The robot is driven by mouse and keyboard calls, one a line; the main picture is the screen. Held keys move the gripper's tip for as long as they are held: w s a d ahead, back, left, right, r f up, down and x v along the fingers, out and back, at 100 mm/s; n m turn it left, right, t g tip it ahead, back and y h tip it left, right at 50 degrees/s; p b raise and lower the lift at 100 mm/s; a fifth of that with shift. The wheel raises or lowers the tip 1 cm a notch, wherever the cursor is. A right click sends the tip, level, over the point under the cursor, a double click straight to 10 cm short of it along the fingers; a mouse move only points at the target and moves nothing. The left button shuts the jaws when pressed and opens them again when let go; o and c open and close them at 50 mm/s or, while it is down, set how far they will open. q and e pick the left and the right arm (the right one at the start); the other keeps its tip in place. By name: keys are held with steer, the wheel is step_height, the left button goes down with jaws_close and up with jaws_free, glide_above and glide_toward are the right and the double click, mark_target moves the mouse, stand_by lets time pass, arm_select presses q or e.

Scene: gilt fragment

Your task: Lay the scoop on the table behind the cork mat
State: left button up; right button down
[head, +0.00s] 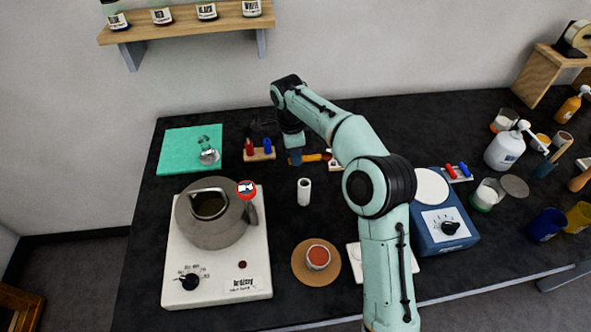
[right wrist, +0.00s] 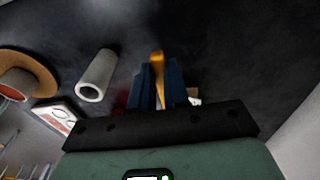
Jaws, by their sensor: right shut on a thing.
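The cork mat (head: 299,276) lies on the black table near its front, with a small cup of red stuff (head: 317,257) on it. The mat also shows at the left of the right wrist view (right wrist: 42,68). My right gripper (head: 296,158) is well behind the mat, pointing down near the back of the table. Its blue fingers (right wrist: 158,86) are shut on the orange-yellow handle of the scoop (head: 313,157), which shows between them in the right wrist view (right wrist: 157,62). The scoop's far end is partly hidden. I cannot tell whether it touches the table. My left gripper is out of view.
A white cylinder (head: 304,192) stands between mat and gripper. A small rack with red and blue items (head: 259,155) is close left of the gripper. A grey pot (head: 215,236) sits on a white hotplate (head: 217,290). A blue scale (head: 447,222) is at right.

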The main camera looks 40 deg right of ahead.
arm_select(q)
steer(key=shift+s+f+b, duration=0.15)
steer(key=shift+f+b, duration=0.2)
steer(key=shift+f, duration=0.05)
arm_select(e)
steer(key=shift+f, duration=2.55)
steer(key=shift+f, duration=0.2)
steer(key=c, duration=1.1)
jaws_free()
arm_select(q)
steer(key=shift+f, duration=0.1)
arm_select(e)
steer(key=r+p, duration=0.1)
steer(key=r, duration=0.7)
steer(key=r+p, duration=0.1)
steer(key=r, duration=0.3)
steer(key=shift+w+a+r+p, duration=0.2)
steer(key=shift+w+a+p, duration=0.1)
steer(key=shift+a+p, duration=0.1)
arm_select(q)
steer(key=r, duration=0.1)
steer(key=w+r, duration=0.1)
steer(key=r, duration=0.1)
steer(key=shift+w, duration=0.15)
arm_select(e)
steer(key=shift+f, duration=0.1)
